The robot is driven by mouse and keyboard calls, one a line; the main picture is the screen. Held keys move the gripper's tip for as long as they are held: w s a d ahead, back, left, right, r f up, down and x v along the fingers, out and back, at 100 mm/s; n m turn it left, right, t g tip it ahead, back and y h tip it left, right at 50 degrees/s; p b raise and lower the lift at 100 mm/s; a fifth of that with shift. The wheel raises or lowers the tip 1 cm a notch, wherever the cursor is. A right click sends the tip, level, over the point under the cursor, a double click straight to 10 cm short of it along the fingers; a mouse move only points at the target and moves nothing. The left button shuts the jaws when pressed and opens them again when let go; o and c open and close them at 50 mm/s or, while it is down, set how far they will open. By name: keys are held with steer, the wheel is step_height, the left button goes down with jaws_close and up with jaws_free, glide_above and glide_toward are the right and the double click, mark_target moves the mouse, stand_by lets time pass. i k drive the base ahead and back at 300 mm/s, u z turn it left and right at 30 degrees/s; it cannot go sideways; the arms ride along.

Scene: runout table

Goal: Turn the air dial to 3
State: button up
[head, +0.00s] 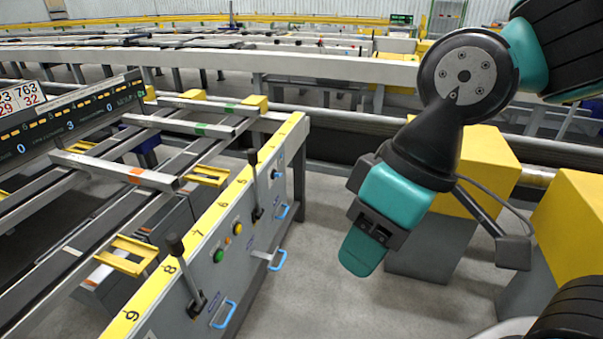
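I cannot make out a dial marked for air in the head view. The grey panel (247,245) under the yellow numbered rail carries small round controls: a green one (219,255), an orange one (238,228) and a small blue one (277,174) farther along. Their markings are too small to read. My gripper (362,252) hangs to the right of the panel, pointing down, apart from it. Its fingers are seen nearly edge-on, so I cannot tell whether they are open or shut. Nothing shows held in it.
Two black-knobbed levers (187,275) (255,185) and blue handles (223,314) (277,260) stick out from the panel. Yellow-topped blocks (484,160) (572,215) stand at right. Grey floor (325,240) is clear between panel and gripper. A display board (75,120) stands left.

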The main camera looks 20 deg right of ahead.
mark_target(274, 175)
steer(key=z, duration=0.15)
steer(key=i, duration=0.95)
steer(key=z, duration=0.35)
